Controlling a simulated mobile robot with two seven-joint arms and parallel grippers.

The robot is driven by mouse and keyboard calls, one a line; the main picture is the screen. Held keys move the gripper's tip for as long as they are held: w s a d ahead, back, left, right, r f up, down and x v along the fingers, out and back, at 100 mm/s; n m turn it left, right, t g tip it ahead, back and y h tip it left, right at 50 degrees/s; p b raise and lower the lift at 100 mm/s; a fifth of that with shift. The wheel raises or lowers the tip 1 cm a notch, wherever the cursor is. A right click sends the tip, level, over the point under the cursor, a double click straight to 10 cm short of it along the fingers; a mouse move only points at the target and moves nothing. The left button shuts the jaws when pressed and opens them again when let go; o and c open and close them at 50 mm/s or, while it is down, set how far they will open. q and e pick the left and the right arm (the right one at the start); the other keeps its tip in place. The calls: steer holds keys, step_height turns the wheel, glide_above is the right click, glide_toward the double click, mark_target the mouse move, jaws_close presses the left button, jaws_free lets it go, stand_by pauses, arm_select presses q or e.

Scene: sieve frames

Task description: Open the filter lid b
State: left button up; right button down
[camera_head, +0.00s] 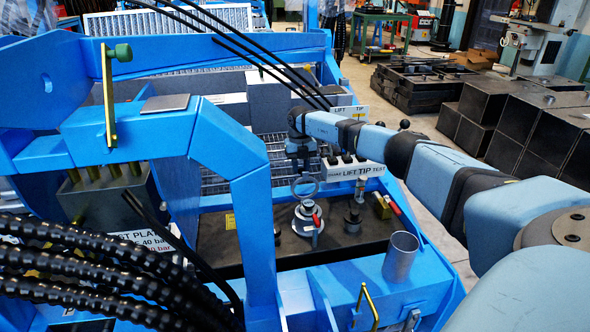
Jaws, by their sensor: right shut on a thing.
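A silver round filter housing (306,222) stands on the dark deck inside the blue frame, with a small red lever (317,221) on its near side. Directly above it a thin grey ring (305,196) stands upright; it looks like part of the filter's lid, but I cannot tell whether this is lid b. My right gripper (303,172) points down over the housing and is shut at the top of this ring. The fingertips are small and partly blend with the background. A second, darker round fitting (352,220) stands to the right. My left gripper is not in view.
The blue frame arm (252,215) rises close on the left of the housing. A labelled switch panel (352,170) is just behind to the right. A grey open cylinder (400,256) stands on the near blue rail. Black hoses (100,260) cross the lower left.

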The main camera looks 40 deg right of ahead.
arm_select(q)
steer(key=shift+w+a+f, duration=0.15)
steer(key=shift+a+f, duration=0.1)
arm_select(e)
steer(key=shift+w+d+f, duration=0.1)
steer(key=shift+f, duration=0.1)
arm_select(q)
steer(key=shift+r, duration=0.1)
arm_select(e)
steer(key=c, duration=1.2)
jaws_free()
steer(key=o, duration=0.3)
steer(key=shift+w+f, duration=0.1)
steer(key=shift+f, duration=0.05)
arm_select(q)
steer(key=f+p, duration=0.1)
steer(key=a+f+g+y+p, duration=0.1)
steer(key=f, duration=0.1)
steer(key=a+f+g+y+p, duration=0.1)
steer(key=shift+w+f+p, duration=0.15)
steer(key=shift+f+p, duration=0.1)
steer(key=shift+p, duration=0.1)
arm_select(e)
steer(key=r, duration=0.4)
steer(key=w+r, duration=0.1)
steer(key=r, duration=0.4)
steer(key=d+r, duration=0.1)
steer(key=r, duration=0.4)
steer(key=shift+w, duration=0.25)
